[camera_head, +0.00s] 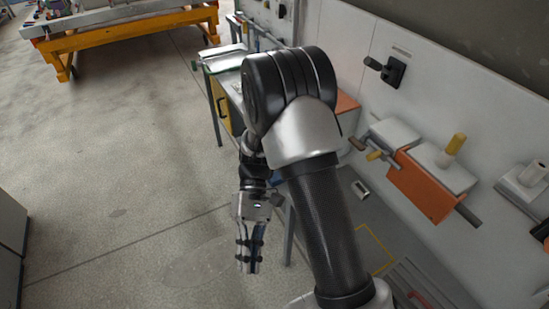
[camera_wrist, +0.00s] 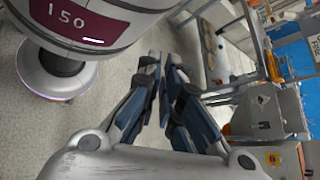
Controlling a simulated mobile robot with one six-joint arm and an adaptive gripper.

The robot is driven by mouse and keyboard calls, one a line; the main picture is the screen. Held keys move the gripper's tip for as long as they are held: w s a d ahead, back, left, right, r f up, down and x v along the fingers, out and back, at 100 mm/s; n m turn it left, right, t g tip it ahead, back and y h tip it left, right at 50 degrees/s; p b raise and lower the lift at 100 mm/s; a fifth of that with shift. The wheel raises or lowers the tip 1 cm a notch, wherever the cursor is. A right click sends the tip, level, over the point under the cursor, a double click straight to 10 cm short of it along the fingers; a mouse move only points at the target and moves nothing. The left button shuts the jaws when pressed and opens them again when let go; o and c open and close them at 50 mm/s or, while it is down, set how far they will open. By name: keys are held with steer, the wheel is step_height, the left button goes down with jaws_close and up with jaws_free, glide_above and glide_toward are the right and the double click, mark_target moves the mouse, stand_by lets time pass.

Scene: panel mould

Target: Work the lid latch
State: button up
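My gripper (camera_head: 249,265) hangs low over the floor, left of the wall panel and apart from it. In the wrist view its two fingers (camera_wrist: 163,68) stand a little apart, with bare floor between them and nothing held. In the head view an orange box (camera_head: 428,190) with a grey lid (camera_head: 440,168) and an upright yellow handle (camera_head: 455,145) is mounted on the panel at right. A smaller grey unit (camera_head: 393,132) with a yellow-tipped lever (camera_head: 376,155) sits beside it. I cannot tell which part is the lid latch. My arm hides part of the panel.
A black knob (camera_head: 391,71) sticks out higher on the panel. A grey fitting (camera_head: 530,175) juts out at far right. A workbench (camera_head: 222,62) stands behind my arm and an orange-framed table (camera_head: 130,33) at the back left. The floor (camera_head: 120,170) at left is clear.

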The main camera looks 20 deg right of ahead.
steer(key=w+a+m+t+y, duration=0.1)
steer(key=w+y, duration=0.1)
steer(key=w+a+m+t+y, duration=0.1)
steer(key=w+m+y, duration=0.1)
steer(key=y, duration=0.1)
steer(key=w+a+f+m+t+y, duration=0.1)
steer(key=w+a+y, duration=0.1)
steer(key=shift+w+f+t+y, duration=0.1)
steer(key=shift+w+t+y, duration=0.05)
steer(key=shift+t+y, duration=0.2)
jaws_close()
steer(key=w+d+f+m+t+y, duration=0.1)
steer(key=w+d+m+t+y, duration=0.2)
steer(key=w+t, duration=0.35)
steer(key=w+d+f+m+t+y, duration=0.2)
steer(key=w+d+m+t, duration=0.1)
steer(key=w+m+t, duration=0.35)
steer(key=w+d+f+m+t+h, duration=0.2)
steer(key=w+d+m+t+h, duration=0.15)
steer(key=d, duration=0.35)
steer(key=w+d+f+m+t+h, duration=0.25)
steer(key=d+t+h, duration=0.25)
steer(key=d, duration=0.3)
steer(key=w+d+f+m+t+h, duration=0.25)
steer(key=d+m+t+h, duration=0.2)
steer(key=d, duration=0.25)
steer(key=b+x, duration=0.1)
steer(key=x, duration=0.8)
steer(key=shift+n+b, duration=0.3)
steer(key=shift+n, duration=0.1)
